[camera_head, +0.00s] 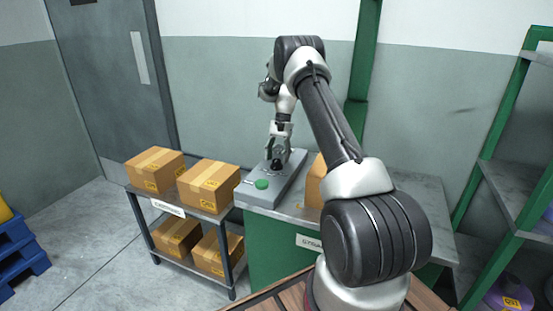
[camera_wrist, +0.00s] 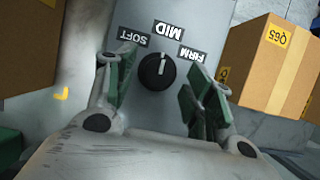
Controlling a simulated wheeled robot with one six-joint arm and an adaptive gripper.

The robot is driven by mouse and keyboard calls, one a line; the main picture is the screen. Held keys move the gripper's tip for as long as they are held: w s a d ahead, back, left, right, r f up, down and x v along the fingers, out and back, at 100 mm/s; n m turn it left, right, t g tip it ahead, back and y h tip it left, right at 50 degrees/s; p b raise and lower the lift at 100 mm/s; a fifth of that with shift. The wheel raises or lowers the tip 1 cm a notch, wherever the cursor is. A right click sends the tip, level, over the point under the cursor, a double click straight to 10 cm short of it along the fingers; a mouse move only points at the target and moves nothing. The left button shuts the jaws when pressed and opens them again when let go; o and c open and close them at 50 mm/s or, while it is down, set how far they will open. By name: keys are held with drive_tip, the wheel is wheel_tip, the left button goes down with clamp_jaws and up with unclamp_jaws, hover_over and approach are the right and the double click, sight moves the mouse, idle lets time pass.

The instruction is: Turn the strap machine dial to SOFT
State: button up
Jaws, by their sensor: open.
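The strap machine is a grey panel box (camera_head: 268,191) on the green cabinet, with a green button (camera_head: 261,184) on its near end. In the wrist view its black dial (camera_wrist: 157,71) shows a white pointer line aimed at or near the MID label (camera_wrist: 169,29). The SOFT label (camera_wrist: 132,37) is left of MID and the FIRM label (camera_wrist: 192,55) is right of it. My gripper (camera_wrist: 158,88) is open, with green-padded fingers on either side of the dial and apart from it. In the head view my gripper (camera_head: 278,160) points down over the panel and largely hides the dial.
Cardboard boxes (camera_head: 208,185) stand on a shelf cart left of the cabinet. Another box (camera_head: 315,183) sits on the cabinet (camera_head: 420,195), partly behind my arm. A green-framed rack (camera_head: 500,150) stands at the right. Open floor (camera_head: 90,240) lies at the left.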

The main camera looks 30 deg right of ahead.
drive_tip(key=shift+s+a+f, duration=0.1)
drive_tip(key=shift+f, duration=0.3)
drive_tip(key=c, duration=1)
drive_tip(key=shift+n, duration=0.4)
drive_tip(key=n, duration=0.2)
drive_tip(key=n+g+h, duration=0.1)
drive_tip(key=n, duration=0.1)
drive_tip(key=shift+a+h, duration=0.15)
drive_tip(key=shift+h, duration=0.15)
drive_tip(key=shift+n+g+h, duration=0.3)
drive_tip(key=shift+n+h, duration=0.4)
drive_tip(key=shift+n, duration=1.3)
